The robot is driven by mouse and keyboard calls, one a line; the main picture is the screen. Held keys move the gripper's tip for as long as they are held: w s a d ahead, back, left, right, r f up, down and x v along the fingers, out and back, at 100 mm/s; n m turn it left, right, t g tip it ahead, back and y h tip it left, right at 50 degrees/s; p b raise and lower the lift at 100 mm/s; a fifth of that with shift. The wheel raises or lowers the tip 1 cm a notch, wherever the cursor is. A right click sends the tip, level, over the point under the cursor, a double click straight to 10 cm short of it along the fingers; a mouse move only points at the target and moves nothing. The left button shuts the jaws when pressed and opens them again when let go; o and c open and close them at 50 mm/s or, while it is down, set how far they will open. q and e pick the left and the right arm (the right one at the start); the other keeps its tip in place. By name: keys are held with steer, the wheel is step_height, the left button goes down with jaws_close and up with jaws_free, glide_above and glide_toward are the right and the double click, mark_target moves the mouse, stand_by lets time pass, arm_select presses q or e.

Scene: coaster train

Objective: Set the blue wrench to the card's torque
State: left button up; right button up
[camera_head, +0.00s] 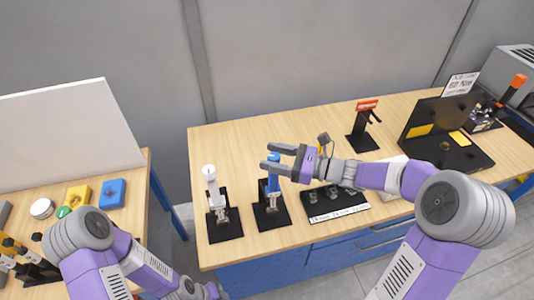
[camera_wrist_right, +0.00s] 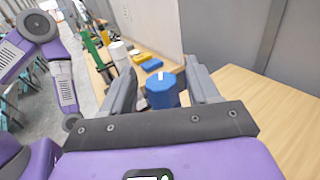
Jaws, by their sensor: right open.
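The blue wrench (camera_head: 272,184) stands upright in a black stand near the front of the right-hand table. My right gripper (camera_head: 267,157) is open, with its fingers at either side of the wrench's blue top. In the right wrist view, the blue faceted cap (camera_wrist_right: 161,92) with a white mark on top sits between the two open fingers (camera_wrist_right: 160,72). I cannot tell whether they touch it. The card (camera_head: 461,84) stands at the back right; its large print looks like 60 Nm, but is too small to be sure.
A white-topped wrench (camera_head: 210,190) stands in a black stand (camera_head: 225,227) just left. A black tray with sockets (camera_head: 334,204) lies right. Further right are a black stand with a red top (camera_head: 366,106) and an open black case (camera_head: 428,118). The table's back left is clear.

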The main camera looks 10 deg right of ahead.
steer(key=shift+w+a, duration=0.45)
steer(key=shift+a, duration=0.4)
steer(key=shift+w, duration=0.1)
steer(key=c, duration=1)
steer(key=shift+o, duration=0.2)
steer(key=m+t+h+b, duration=0.2)
steer(key=h+b, duration=0.1)
steer(key=b, duration=0.3)
steer(key=m+t+h+b, duration=0.3)
steer(key=b, duration=0.3)
steer(key=d+m+t+h+b, duration=0.1)
steer(key=m+t+h+b, duration=0.1)
steer(key=b, duration=0.4)
steer(key=shift+w+f+m+t+h, duration=0.25)
steer(key=shift+w+m+t+h, duration=0.05)
steer(key=shift+w+h, duration=0.1)
steer(key=shift+r+h+b, duration=0.2)
steer(key=shift+h+b, duration=0.1)
steer(key=shift+b, duration=1)
